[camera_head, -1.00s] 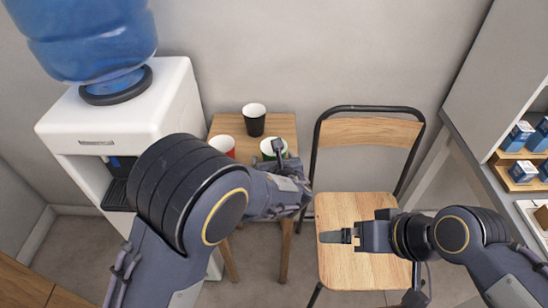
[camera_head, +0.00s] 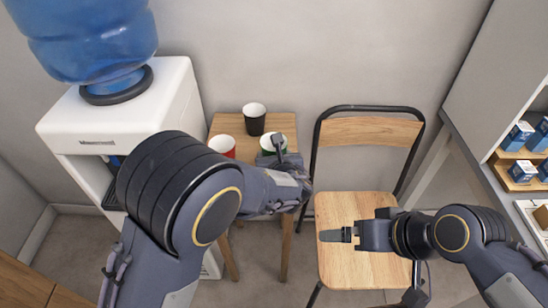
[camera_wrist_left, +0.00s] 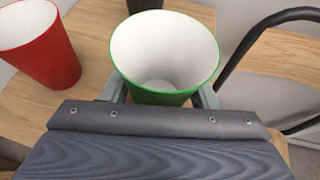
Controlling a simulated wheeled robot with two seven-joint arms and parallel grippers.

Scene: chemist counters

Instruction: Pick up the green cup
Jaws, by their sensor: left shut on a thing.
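The green cup (camera_wrist_left: 165,97) is white inside and stands upright in the left wrist view, between the two fingers of my left gripper (camera_wrist_left: 162,97). In the head view the green cup (camera_head: 273,139) shows only its upper part, with the left gripper (camera_head: 279,146) over its near side hiding the rest. The left gripper is shut on it. I cannot tell whether its base touches the small wooden table (camera_head: 284,122). My right gripper (camera_head: 335,236) is above the wooden chair seat, away from the cup, with its fingers seen edge-on.
A red cup (camera_head: 222,145) stands left of the green cup, and a black cup (camera_head: 254,120) behind it. A white water dispenser (camera_head: 110,125) stands left. A wooden chair (camera_head: 340,275) stands right of the table. Shelves with blue boxes (camera_head: 520,170) are at far right.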

